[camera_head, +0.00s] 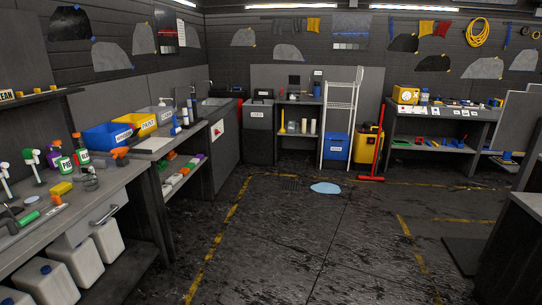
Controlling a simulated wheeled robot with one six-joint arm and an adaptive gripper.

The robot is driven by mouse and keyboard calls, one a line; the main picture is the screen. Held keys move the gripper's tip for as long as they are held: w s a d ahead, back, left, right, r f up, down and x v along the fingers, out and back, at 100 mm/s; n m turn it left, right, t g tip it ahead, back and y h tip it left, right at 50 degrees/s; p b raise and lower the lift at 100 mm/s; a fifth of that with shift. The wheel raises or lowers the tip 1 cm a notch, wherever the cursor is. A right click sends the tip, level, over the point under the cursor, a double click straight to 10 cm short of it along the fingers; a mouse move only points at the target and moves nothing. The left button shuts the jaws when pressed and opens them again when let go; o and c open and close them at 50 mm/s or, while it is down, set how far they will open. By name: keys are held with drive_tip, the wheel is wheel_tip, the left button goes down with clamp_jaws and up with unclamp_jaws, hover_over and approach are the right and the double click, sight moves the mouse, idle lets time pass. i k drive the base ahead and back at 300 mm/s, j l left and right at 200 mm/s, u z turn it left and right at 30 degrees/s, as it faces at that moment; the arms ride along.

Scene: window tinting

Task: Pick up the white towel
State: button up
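I cannot make out the white towel for certain. A small white item (174,180), possibly folded cloth, lies among coloured ones on the shelf below the left workbench. It is too small to tell whether it is a towel. My gripper is not in view.
The left workbench (85,195) holds spray bottles, and blue (108,135) and yellow bins (138,124) stand farther along. A light-blue puddle (325,188) lies on the dark floor.

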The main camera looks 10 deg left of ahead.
sight(166, 189)
drive_tip(key=i+z, duration=0.1)
drive_tip(key=i, duration=1.7)
drive_tip(key=i+l+u, duration=0.1)
drive_tip(key=i+u, duration=0.25)
drive_tip(key=i, duration=0.25)
drive_tip(key=i+l+u, duration=0.35)
drive_tip(key=i, duration=0.2)
drive_tip(key=i+l+u, duration=0.35)
drive_tip(key=i, duration=0.2)
drive_tip(key=i+l+u, duration=0.7)
drive_tip(key=l+u, duration=0.25)
drive_tip(key=l, duration=0.2)
drive_tip(key=i+l+u, duration=0.25)
drive_tip(key=l, duration=0.15)
drive_tip(key=l+u, duration=0.25)
drive_tip(key=l, duration=0.1)
